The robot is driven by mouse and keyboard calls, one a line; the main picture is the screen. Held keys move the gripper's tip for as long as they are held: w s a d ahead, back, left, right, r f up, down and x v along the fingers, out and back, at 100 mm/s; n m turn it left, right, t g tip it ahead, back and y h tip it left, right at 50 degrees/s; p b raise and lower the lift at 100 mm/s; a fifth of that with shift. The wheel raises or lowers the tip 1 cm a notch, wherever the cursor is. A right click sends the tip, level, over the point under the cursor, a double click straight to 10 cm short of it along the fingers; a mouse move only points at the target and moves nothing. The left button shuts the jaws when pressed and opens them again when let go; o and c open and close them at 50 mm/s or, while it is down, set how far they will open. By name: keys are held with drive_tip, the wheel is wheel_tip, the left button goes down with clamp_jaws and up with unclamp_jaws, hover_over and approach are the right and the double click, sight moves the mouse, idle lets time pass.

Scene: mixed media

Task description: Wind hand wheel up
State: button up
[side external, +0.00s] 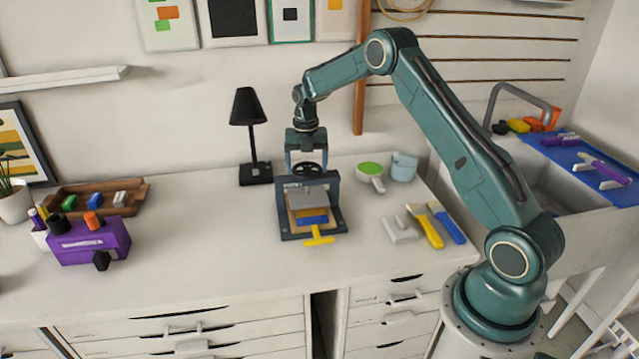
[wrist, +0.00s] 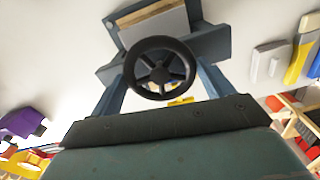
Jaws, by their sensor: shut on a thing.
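A small dark grey press (side external: 283,212) stands on the white worktop. Its black spoked hand wheel (side external: 309,170) sits on top, above the crossbeam. The wheel shows whole in the wrist view (wrist: 160,69). My gripper (side external: 306,163) points down over the press, its two fingers on opposite sides of the wheel rim and shut on it. In the wrist view the fingers (wrist: 160,85) flank the wheel at left and right. A grey platen (side external: 308,198) is below the crossbeam, over a tan and blue bed. A yellow T-shaped handle (side external: 319,239) sticks out in front.
A black lamp (side external: 252,135) stands behind left of the press. A green-topped tool (side external: 370,175) and a pale blue cup (side external: 404,166) are behind right. Yellow (side external: 426,226) and blue scrapers lie right. A purple box (side external: 90,241) is far left; the worktop between is clear.

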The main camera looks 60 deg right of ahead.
sight(307, 168)
drive_tip(key=o, duration=1)
drive_tip(key=shift+c, duration=0.2)
drive_tip(key=shift+r, duration=3)
wheel_tip(307, 168, up, 14)
